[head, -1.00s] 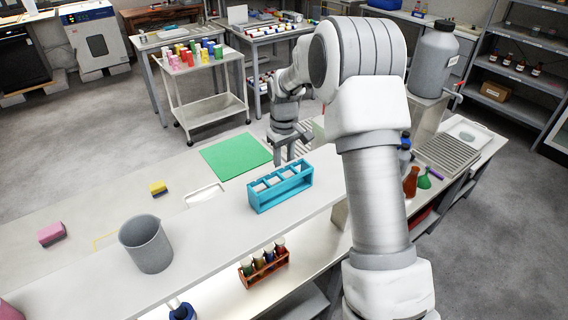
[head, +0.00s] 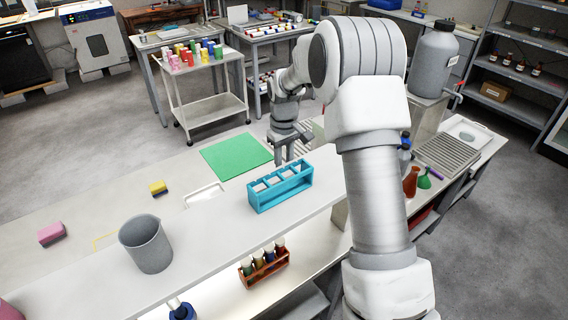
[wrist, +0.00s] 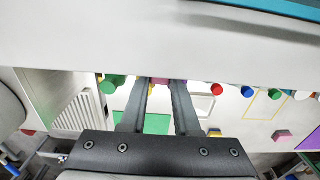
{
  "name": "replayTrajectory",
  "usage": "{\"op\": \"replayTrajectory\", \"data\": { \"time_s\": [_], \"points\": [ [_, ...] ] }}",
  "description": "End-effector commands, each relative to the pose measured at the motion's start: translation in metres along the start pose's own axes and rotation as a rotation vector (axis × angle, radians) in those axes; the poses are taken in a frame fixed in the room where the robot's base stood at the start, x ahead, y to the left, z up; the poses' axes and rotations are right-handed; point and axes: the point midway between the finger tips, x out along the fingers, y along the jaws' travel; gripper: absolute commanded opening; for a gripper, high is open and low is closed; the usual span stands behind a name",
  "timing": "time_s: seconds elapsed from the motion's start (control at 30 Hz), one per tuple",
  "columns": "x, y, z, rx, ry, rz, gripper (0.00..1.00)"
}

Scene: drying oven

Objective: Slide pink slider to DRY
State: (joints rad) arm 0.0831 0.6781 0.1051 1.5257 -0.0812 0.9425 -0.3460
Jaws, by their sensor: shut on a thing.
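No DRY label can be read.
A green mat (head: 236,156) lies beyond.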

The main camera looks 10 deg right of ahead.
Motion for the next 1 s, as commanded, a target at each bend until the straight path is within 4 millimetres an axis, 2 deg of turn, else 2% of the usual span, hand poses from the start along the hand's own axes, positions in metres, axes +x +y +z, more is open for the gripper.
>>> {"op": "replayTrajectory", "data": {
  "time_s": [0.53,0.8,1.0],
  "points": [
    [-0.001,-0.003,-0.001,-0.001,0.002,0.001,0.00],
    [0.001,-0.052,-0.001,-0.005,0.002,0.000,0.00],
    [-0.001,-0.065,-0.001,-0.001,0.003,0.000,0.00]
  ]
}}
